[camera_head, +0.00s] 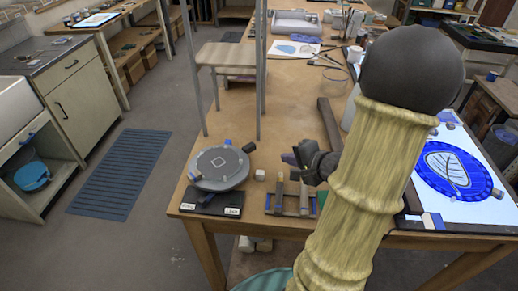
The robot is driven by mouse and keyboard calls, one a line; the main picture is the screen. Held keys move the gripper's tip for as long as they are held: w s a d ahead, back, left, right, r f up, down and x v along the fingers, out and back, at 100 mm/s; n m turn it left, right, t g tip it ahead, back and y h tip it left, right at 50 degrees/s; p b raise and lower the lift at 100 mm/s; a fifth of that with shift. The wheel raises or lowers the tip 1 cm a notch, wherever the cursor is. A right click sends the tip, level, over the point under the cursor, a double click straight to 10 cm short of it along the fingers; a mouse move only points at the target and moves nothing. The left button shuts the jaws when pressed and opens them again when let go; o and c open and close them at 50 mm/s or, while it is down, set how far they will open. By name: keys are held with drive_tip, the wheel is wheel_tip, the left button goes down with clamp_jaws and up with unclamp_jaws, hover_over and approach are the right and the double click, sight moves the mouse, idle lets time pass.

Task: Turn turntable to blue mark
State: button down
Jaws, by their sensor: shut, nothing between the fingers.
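The turntable (220,168) is a grey disc with a pale diamond outline in its middle, near the left front edge of the wooden table. Small blocks stand at its rim: a grey one (249,147) at the right back and another at the left. A small blue mark (228,142) shows at the back rim. A black base plate (211,203) in front carries two white labels, too small to read surely. My gripper (291,159) is dark, shut and empty, to the right of the turntable and apart from it. My arm hides part of the table behind it.
A small white cube (260,175) lies between the turntable and a wooden rack (291,198) with blue parts. A metal-legged stand (226,58) is behind the turntable. A lit panel with a blue leaf disc (452,171) is at right.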

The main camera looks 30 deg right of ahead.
drive_tip(key=shift+w+p, duration=0.2)
drive_tip(key=shift+p, duration=0.25)
drive_tip(key=p+x, duration=0.2)
drive_tip(key=p, duration=0.2)
drive_tip(key=shift+r, duration=0.1)
approach(255, 146)
drive_tip(key=f, duration=0.1)
drive_tip(key=w+f, duration=0.1)
drive_tip(key=f, duration=0.1)
drive_tip(key=shift+w+a+f, duration=0.2)
drive_tip(key=shift+w+a, duration=0.05)
drive_tip(key=shift+w, duration=0.05)
drive_tip(key=shift+w+a+p, duration=0.15)
drive_tip(key=shift+w+a, duration=0.05)
drive_tip(key=shift+w, duration=0.8)
drive_tip(key=shift+w+a+p, duration=0.15)
drive_tip(key=shift+w, duration=0.85)
